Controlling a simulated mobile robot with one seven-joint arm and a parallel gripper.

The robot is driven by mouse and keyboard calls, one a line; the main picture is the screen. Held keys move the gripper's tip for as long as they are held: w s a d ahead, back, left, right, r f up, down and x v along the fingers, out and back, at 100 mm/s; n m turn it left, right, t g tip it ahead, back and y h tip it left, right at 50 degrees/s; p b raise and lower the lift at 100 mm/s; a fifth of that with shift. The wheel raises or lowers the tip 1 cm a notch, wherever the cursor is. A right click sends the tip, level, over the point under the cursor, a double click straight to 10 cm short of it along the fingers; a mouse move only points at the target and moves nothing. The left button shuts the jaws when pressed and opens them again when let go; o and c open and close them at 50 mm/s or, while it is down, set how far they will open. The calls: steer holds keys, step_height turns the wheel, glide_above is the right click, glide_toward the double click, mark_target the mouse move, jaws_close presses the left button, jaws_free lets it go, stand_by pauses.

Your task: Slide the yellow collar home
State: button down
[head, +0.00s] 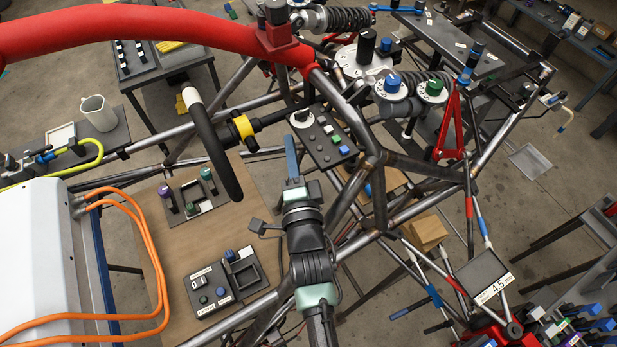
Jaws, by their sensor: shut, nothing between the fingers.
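The yellow collar (245,126) sits around the black steering column, just right of the black steering wheel (212,142). The black shaft (270,120) runs on from the collar to the right, toward the frame tubes. My gripper (290,142) is below and to the right of the collar, apart from it in the picture. Its narrow blue-grey fingers point up the picture and are shut with nothing between them. The collar's far side and its exact seat on the column cannot be made out.
A dark switch panel (325,138) lies close right of my fingers. Welded chassis tubes (375,185) cross right of my wrist, and a thick red tube (150,28) arches above. A brown board (225,225) with control panels lies left of my arm. Orange cables (150,255) run at lower left.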

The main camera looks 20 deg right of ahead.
steer(key=a+b+v, duration=0.1)
steer(key=v, duration=0.6)
steer(key=shift+s+a, duration=0.15)
steer(key=shift+a, duration=0.15)
steer(key=shift+d+r, duration=0.1)
